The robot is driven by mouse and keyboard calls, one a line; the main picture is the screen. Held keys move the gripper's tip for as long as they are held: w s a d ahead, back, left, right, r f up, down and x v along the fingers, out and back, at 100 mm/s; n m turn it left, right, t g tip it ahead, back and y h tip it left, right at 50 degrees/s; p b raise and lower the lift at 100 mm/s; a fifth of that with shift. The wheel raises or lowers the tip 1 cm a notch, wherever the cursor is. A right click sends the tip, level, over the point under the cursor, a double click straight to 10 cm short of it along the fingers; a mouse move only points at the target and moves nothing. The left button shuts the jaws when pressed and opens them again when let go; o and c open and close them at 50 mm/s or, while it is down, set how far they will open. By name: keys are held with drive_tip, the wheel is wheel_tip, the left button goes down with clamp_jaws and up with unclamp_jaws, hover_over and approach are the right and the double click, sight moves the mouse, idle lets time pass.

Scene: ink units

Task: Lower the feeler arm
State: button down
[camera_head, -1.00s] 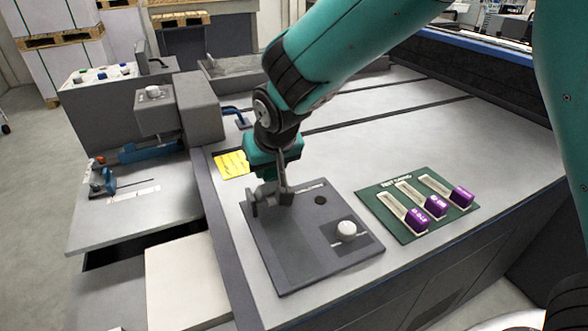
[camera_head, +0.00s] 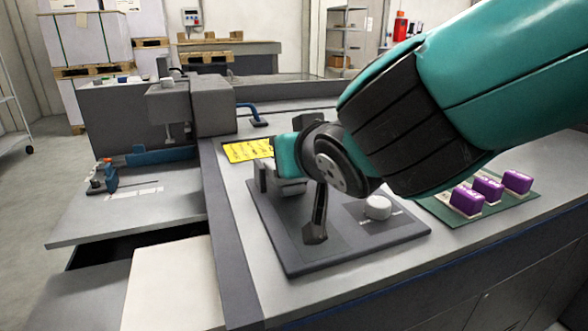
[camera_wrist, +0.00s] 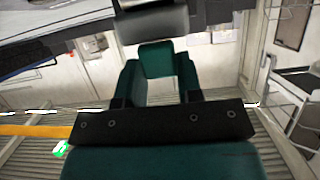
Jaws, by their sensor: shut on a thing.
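A dark grey feeler arm (camera_head: 318,214) runs down from beside my gripper to a wider foot low over the grey panel (camera_head: 274,232). I cannot tell whether the foot touches the panel. A small grey bracket (camera_head: 263,178) stands at the panel's back left. My teal gripper (camera_head: 287,158) lies nearly level above the panel, pointing left, shut on the feeler arm; my wrist hides most of the grip. In the wrist view my gripper (camera_wrist: 157,84) shows teal fingers, with a grey block (camera_wrist: 152,20) close beyond them.
A white knob (camera_head: 378,207) sits on the panel's right part, close under my wrist. Purple sliders (camera_head: 467,201) stand on a green plate to the right. A yellow note (camera_head: 246,150) lies behind the panel. A grey machine head (camera_head: 212,105) rises at the left.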

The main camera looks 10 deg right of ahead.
drive_tip(key=shift+s+f+b, duration=0.3)
drive_tip(key=shift+f, duration=0.25)
drive_tip(key=c, duration=0.8)
unclamp_jaws()
drive_tip(key=shift+o, duration=0.2)
drive_tip(key=shift+r, duration=0.1)
drive_tip(key=shift+s+d+r, duration=0.1)
drive_tip(key=shift+s+r, duration=0.2)
drive_tip(key=shift+s, duration=0.1)
drive_tip(key=p+v, duration=0.3)
drive_tip(key=v, duration=1.3)
drive_tip(key=shift+s+r, duration=0.15)
drive_tip(key=shift+d, duration=0.1)
